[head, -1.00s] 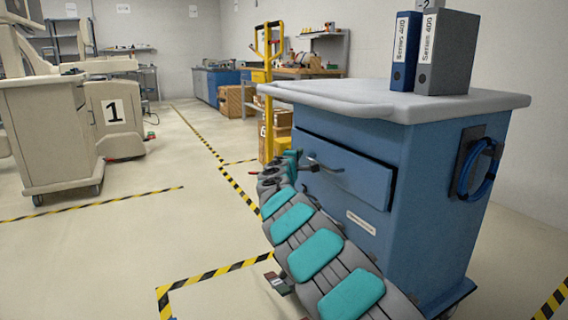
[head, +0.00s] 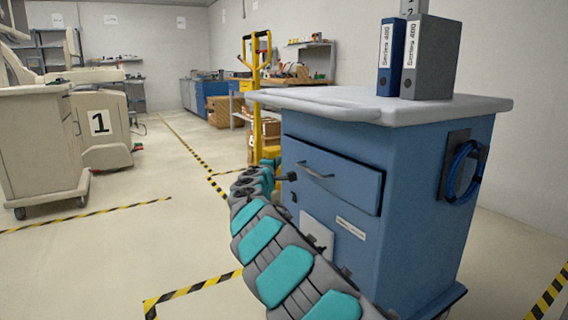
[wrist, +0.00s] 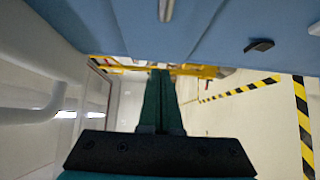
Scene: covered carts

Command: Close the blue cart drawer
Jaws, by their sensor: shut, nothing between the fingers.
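The blue cart (head: 430,215) stands at the right under a pale grey top. Its upper drawer (head: 345,185) has a bar handle (head: 316,171) and a dark line along its top and right edges. The drawer front looks flush or nearly so; I cannot tell whether a small gap is left. My gripper (head: 288,177) is at the drawer's left side, left of the handle. In the wrist view my gripper (wrist: 159,72) is shut and empty, its fingers together beside the blue cart front (wrist: 215,25). Part of the handle (wrist: 166,9) shows at the top there.
A yellow lift truck (head: 257,95) stands behind. A pale cart (head: 40,150) is at the left. The taped floor (head: 120,250) between is clear.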

